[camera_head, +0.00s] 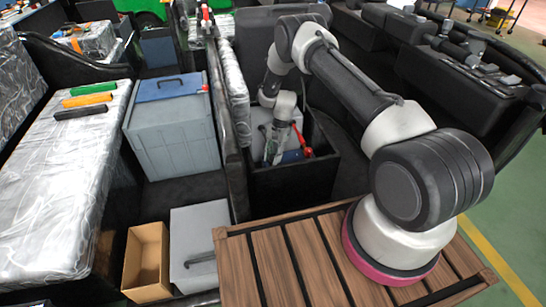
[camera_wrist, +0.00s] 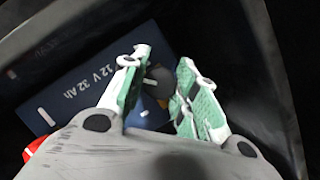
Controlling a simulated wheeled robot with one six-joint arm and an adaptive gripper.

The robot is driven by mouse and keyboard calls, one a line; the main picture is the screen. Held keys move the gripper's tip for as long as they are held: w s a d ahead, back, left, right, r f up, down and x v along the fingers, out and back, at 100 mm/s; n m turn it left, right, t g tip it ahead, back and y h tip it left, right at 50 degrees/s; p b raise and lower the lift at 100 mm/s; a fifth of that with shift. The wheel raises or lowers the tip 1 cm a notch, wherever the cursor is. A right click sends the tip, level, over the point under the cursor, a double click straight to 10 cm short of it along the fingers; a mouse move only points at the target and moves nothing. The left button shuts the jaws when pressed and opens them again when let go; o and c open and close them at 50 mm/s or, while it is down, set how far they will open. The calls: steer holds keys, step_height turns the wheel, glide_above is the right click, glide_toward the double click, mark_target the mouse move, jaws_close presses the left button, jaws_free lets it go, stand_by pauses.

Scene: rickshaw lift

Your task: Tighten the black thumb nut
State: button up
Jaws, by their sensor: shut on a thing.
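The black thumb nut (camera_wrist: 158,82) sits between the green-padded fingers of my gripper (camera_wrist: 163,66) in the wrist view, at the right end of a dark blue battery (camera_wrist: 75,80) marked "12 V 32 Ah". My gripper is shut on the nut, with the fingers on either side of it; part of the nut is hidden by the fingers. In the head view my gripper (camera_head: 271,158) points down into a black box-like compartment, beside the blue battery (camera_head: 293,156). The nut cannot be made out in the head view.
A red lever (camera_head: 303,141) stands close right of my gripper. Dark compartment walls (camera_head: 325,150) surround it closely. Left are a grey box (camera_head: 172,130), an open cardboard box (camera_head: 147,258) and a foil-covered seat (camera_head: 55,190) with coloured grips. Wooden slats (camera_head: 270,265) lie in front.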

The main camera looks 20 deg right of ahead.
steer(key=m, duration=0.2)
steer(key=m+t, duration=0.1)
steer(key=m, duration=0.1)
steer(key=shift+m+t+y, duration=0.3)
steer(key=shift+y, duration=0.1)
steer(key=shift+m+t, duration=0.8)
steer(key=shift+m, duration=1.2)
steer(key=o, duration=1)
steer(key=v, duration=1.2)
steer(key=shift+d, duration=0.15)
